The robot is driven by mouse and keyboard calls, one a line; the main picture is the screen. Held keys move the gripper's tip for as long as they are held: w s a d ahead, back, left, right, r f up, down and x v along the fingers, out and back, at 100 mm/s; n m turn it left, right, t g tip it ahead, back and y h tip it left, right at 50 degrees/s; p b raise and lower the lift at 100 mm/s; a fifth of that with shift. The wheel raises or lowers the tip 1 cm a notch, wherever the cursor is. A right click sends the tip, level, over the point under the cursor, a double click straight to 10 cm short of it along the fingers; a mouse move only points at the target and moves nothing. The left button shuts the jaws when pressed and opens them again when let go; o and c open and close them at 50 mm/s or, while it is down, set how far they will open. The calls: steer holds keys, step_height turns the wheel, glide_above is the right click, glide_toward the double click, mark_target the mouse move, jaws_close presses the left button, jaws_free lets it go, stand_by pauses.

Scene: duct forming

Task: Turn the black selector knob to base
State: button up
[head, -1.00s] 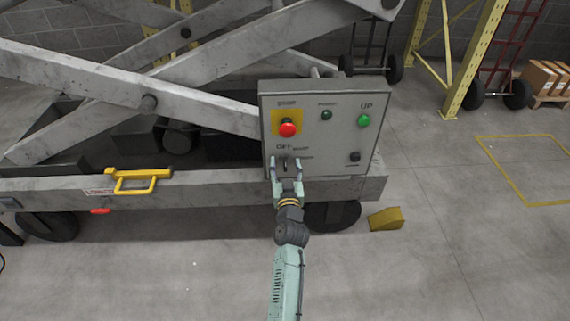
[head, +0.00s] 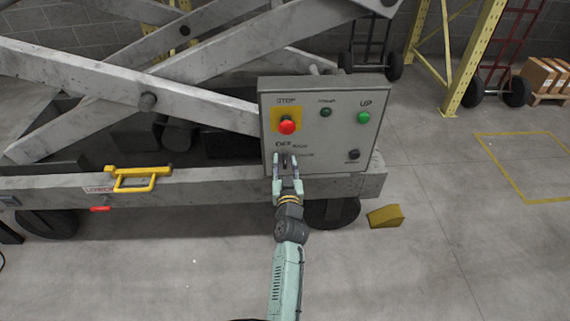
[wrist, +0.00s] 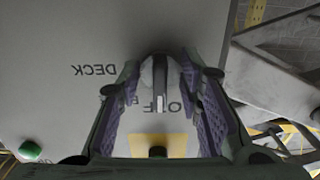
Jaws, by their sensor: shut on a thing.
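The black selector knob (head: 285,160) sits low on the left side of the grey control panel (head: 335,160). My gripper (head: 285,162) is shut on it, one finger on each side. In the wrist view, which shows the panel upside down, the knob (wrist: 160,75) lies between the purple-lined finger pads. Its white pointer line (wrist: 160,103) points towards the panel's top, by the OFF lettering (wrist: 176,105). The DECK label (wrist: 95,70) is clear. A label between OFF and DECK is mostly hidden by a finger.
The red stop button (head: 287,126) on its yellow plate is just above the knob. A green UP button (head: 363,118) and a small black control (head: 353,154) are on the right. A yellow wedge (head: 386,216) lies on the floor at the lower right.

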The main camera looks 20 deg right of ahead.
steer(key=m, duration=0.4)
steer(key=shift+r+m+p, duration=0.1)
steer(key=shift+m+p, duration=0.2)
steer(key=shift+p, duration=0.05)
steer(key=shift+m+p, duration=0.4)
steer(key=shift+m, duration=1.5)
steer(key=o, duration=1.2)
steer(key=shift+c, duration=0.2)
steer(key=v, duration=0.7)
steer(key=shift+s, duration=0.25)
